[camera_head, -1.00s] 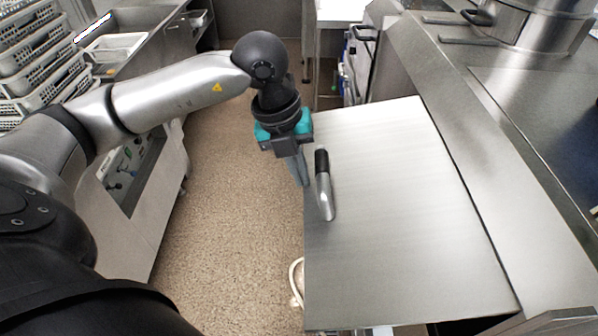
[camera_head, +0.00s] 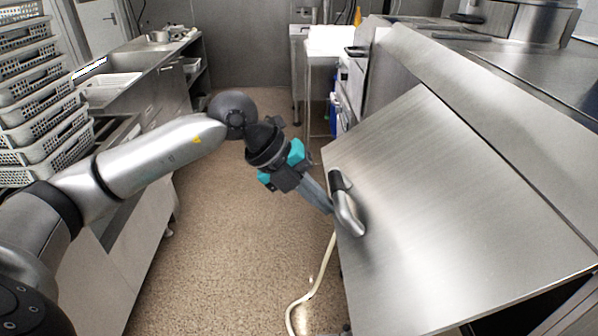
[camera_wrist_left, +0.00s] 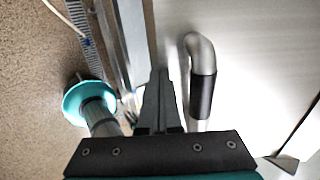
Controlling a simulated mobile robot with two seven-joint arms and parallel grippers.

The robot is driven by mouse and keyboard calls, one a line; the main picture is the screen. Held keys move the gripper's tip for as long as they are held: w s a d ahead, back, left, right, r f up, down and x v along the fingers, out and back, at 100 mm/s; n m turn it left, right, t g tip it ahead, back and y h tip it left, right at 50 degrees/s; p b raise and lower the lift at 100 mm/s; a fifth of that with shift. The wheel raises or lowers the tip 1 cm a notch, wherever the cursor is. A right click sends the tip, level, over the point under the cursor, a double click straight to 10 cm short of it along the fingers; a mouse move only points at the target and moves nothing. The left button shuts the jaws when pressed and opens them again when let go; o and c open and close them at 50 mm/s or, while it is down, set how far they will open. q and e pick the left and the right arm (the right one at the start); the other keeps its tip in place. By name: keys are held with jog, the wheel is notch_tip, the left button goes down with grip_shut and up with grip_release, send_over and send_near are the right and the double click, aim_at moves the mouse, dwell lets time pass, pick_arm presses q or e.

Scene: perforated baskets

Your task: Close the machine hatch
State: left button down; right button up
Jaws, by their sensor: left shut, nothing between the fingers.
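The machine hatch (camera_head: 450,190) is a flat brushed-steel panel on the right of the head view, tilted, with a dark gap under its lower right edge. Its handle (camera_head: 347,206), a steel bar with a black end, sits near its left edge. My left gripper (camera_head: 327,206) is shut and empty, with its fingertips right beside the handle at the hatch's left edge. In the left wrist view the shut fingers (camera_wrist_left: 158,100) lie left of the handle (camera_wrist_left: 202,80), by the hatch edge. Whether they touch the hatch is unclear. My right gripper is not in view.
Stacked perforated baskets (camera_head: 42,100) and a sink counter (camera_head: 130,75) stand on the left. A pale hose (camera_head: 312,285) lies on the floor below the hatch. A pot (camera_head: 530,20) stands at the upper right.

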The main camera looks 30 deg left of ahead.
pick_arm(q)
jog(key=w+d+f+t+h+b, duration=0.1)
jog(key=w+d+f+h+b, duration=0.1)
jog(key=w+d+f+b, duration=0.2)
jog(key=w+d+f+t+h+b, duration=0.2)
jog(key=w+d+f+h+b, duration=0.1)
jog(key=d+f, duration=0.4)
jog(key=shift+r+b+x, duration=0.2)
jog(key=shift+b+x, duration=0.55)
jog(key=shift+x, duration=0.95)
jog(key=shift+d, duration=0.15)
